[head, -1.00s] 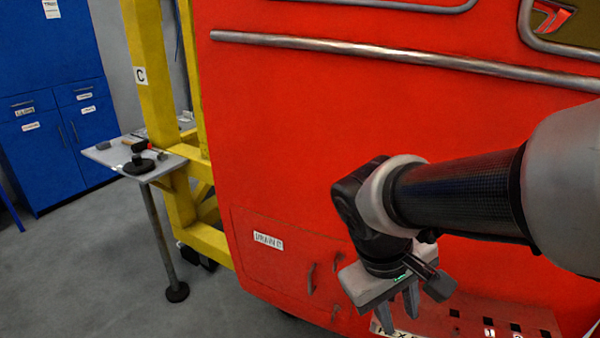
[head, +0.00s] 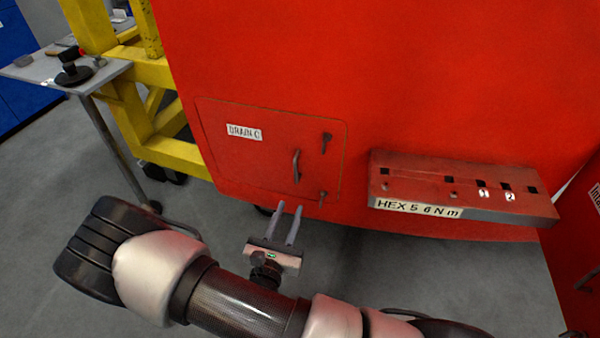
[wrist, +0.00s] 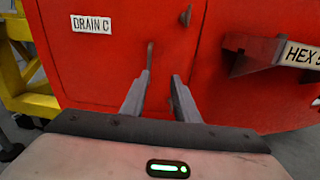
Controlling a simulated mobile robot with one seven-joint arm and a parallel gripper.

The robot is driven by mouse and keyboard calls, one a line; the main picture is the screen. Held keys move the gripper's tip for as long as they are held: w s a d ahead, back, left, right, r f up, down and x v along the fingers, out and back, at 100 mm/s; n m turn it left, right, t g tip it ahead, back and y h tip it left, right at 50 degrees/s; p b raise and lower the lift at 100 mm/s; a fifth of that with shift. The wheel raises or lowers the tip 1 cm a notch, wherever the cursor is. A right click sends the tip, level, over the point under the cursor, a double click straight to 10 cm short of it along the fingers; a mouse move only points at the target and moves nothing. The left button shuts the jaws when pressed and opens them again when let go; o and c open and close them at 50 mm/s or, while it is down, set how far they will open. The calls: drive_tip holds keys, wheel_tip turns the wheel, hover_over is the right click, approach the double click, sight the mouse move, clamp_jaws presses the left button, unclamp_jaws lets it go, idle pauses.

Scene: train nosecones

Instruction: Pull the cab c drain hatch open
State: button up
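The drain hatch (head: 250,165) is a red panel low on the red cab, marked with a white DRAIN C label (head: 244,132). It looks shut, flush with the body around it. Its curved handle (head: 296,165) is on its right part. A dark latch (head: 326,140) is above right of the handle and another latch (head: 322,196) below right. My gripper (head: 289,209) is open and empty, just below the hatch in the head view, fingers pointing up toward it. In the wrist view the handle (wrist: 150,54) shows just past the left fingertip; I cannot tell if they touch.
A red ledge with holes and a HEX 5 6 Nm label (head: 417,208) juts out right of the hatch. A yellow frame (head: 150,105) and a small grey table (head: 65,72) stand on the left.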

sight(295, 173)
drive_tip(key=shift+n+y, duration=0.8)
drive_tip(key=w, duration=0.5)
drive_tip(key=w+d+f, duration=0.1)
drive_tip(key=w, duration=0.5)
drive_tip(key=w+f+b, duration=0.1)
drive_tip(key=w, duration=0.5)
drive_tip(key=shift+d+f, duration=0.1)
drive_tip(key=shift+d, duration=0.15)
drive_tip(key=shift+s, duration=0.1)
clamp_jaws()
